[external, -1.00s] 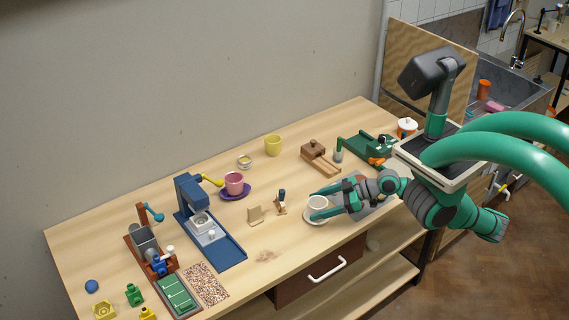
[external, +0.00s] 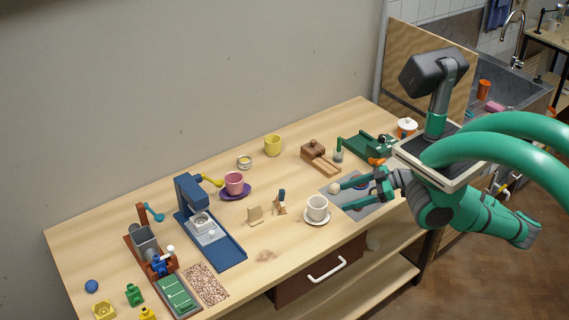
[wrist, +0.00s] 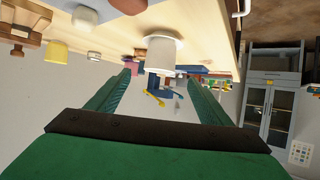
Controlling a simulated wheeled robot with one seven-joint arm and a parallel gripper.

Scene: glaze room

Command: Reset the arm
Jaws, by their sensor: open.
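My gripper (external: 346,197) is open and empty, with its green fingers pointing left over a grey mat (external: 372,201) on the table. A white cup (external: 317,208) stands on a white saucer (external: 316,221) just left of the fingertips, apart from them. In the wrist view, where the scene looks upside down, the white cup (wrist: 160,55) shows beyond the spread fingers (wrist: 157,92) with nothing held between them. A small cream rounded thing (external: 334,188) shows by the upper fingertip; I cannot tell whether it touches.
A wooden block piece (external: 318,157) and a green device (external: 368,147) stand behind the gripper. A pink cup (external: 234,182), a blue machine (external: 205,222) and a yellow cup (external: 273,145) are farther left. The table's front edge is close, above a drawer handle (external: 327,269).

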